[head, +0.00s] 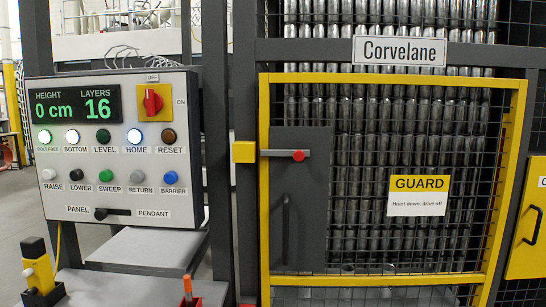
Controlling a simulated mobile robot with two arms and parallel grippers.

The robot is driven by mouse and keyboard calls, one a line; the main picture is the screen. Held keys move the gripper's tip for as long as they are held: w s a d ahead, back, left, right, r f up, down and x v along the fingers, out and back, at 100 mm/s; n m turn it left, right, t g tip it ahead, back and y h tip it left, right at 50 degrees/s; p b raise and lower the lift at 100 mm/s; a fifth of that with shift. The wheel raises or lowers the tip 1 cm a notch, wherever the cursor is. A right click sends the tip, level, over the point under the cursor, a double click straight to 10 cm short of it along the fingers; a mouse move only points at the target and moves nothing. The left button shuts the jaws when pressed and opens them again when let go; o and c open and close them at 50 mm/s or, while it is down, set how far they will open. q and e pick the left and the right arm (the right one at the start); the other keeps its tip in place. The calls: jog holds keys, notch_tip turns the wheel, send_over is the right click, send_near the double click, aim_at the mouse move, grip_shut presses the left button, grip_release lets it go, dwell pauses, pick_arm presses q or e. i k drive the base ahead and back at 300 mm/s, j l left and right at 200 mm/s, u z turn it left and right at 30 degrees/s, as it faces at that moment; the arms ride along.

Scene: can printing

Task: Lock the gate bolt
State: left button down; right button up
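The yellow-framed mesh gate (375,77) stands upright in the middle and right, looking closed against its posts. Its bolt (278,153) is a short grey bar with a red knob (298,155), lying level at the top of a dark grey plate (312,215). The bar's left end is close to a yellow keeper block (244,152) on the dark post; I cannot tell whether it enters the block. On the control panel (188,150), the lamp labelled BOLT FREE (45,137) looks lit. Neither of my grippers is in view.
A dark vertical handle (286,228) is below the bolt. The panel has a red rotary switch (153,102) and several buttons. A yellow pendant-like unit (38,268) stands at lower left, and a red box with an orange-handled tool (188,288) at the bottom. Stacked cans fill the space behind the mesh.

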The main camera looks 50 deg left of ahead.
aim_at(299, 155)
jog(key=u, duration=1.45)
jog(key=i+l+u, duration=0.15)
jog(key=l, duration=0.25)
jog(key=i, duration=0.1)
